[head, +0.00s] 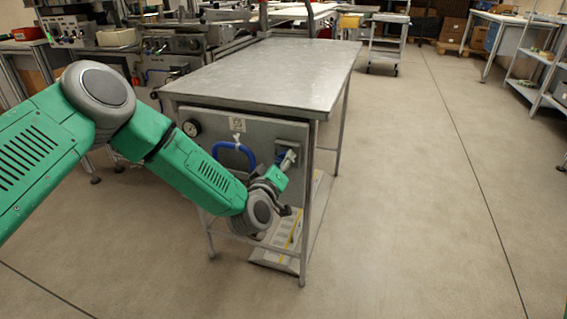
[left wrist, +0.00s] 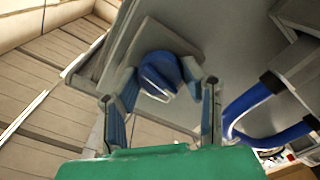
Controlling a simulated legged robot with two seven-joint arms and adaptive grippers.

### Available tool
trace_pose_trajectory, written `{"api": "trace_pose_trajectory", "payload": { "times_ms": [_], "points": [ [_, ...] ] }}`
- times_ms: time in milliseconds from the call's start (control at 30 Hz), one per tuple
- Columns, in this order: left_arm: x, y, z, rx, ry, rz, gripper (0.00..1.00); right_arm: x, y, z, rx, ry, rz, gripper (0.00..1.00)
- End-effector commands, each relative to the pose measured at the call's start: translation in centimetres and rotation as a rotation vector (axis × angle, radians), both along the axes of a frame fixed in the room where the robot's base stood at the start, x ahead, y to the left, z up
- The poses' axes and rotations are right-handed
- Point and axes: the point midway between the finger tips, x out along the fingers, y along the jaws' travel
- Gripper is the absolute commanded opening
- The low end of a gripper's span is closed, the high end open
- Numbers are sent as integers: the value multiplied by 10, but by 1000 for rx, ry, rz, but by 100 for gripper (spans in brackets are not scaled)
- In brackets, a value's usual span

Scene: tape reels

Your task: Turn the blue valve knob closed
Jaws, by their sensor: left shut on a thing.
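The blue valve knob (left wrist: 158,72) sits on a square grey plate (left wrist: 150,32) on the panel. In the left wrist view it shows between the two fingers of my left gripper (left wrist: 168,92), with a pale mark on its face. In the head view my left gripper (head: 287,160) reaches the right part of the grey panel (head: 268,132), where only a little blue of the knob shows behind the fingers. My left gripper is shut on the knob. My right gripper is not in view.
A round gauge (head: 192,128) is at the panel's upper left. The metal table top (head: 275,75) above is bare.

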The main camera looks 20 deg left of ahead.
Motion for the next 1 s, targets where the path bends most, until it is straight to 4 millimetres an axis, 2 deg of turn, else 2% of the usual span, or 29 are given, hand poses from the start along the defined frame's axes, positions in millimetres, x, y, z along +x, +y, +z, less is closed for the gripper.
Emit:
{"api": "trace_pose_trajectory", "payload": {
  "times_ms": [400,933,967,1000],
  "points": [
    [-1,2,-3,-181,11,3,7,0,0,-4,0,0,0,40],
    [-1,3,-4,-203,12,5,7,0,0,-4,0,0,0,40],
    [-1,3,-4,-203,12,5,39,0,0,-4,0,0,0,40],
    [-1,3,-4,-202,13,4,53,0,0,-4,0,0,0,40]
  ]
}}
